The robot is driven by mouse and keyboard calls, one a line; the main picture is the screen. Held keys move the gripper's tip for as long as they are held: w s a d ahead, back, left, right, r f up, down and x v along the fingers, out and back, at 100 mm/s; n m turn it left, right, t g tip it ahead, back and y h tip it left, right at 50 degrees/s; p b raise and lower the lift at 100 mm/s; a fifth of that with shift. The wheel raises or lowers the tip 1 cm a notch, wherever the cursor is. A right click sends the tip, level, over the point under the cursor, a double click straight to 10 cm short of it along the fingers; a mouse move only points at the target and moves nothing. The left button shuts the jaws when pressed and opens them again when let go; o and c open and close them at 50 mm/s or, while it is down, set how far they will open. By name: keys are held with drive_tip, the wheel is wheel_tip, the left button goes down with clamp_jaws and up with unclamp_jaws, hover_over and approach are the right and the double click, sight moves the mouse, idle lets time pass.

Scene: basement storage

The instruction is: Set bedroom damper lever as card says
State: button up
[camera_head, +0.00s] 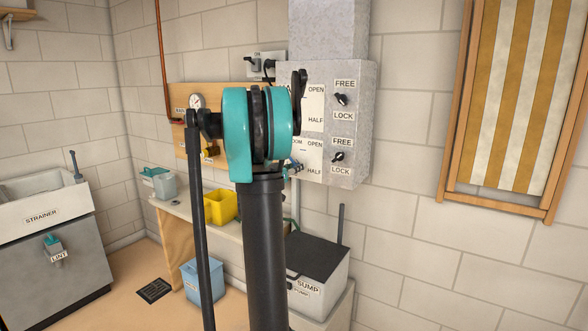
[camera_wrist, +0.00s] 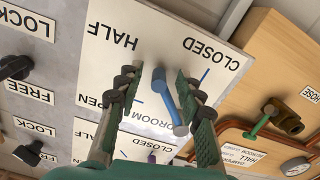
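A blue lever (camera_wrist: 168,100) stands out from this plate. My gripper (camera_wrist: 163,82) is open, one finger on each side of the lever, with gaps visible. A small card (camera_wrist: 243,155) headed DAMPERS is on the wooden board; its lines are too small to read surely.
Black FREE/LOCK knobs sit on the panel, upper (camera_head: 341,99) and lower (camera_head: 338,157). The wooden board (camera_wrist: 270,60) beside the plate carries a brass hose valve (camera_wrist: 290,118) and a gauge (camera_wrist: 295,167). Below are a yellow bin (camera_head: 220,207) and a sump box (camera_head: 318,268).

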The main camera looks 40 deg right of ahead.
clamp_jaws()
drive_tip(key=shift+w+a+f+m, duration=0.1)
drive_tip(key=shift+w+m, duration=0.05)
drive_tip(key=shift+m, duration=0.15)
idle(0.6)
drive_tip(key=w+a+f+m, duration=0.2)
drive_tip(key=w+m, duration=0.3)
drive_tip(key=m, duration=0.2)
drive_tip(key=shift+w, duration=0.2)
idle(0.4)
drive_tip(key=shift+w+a, duration=0.1)
idle(0.4)
unclamp_jaws()
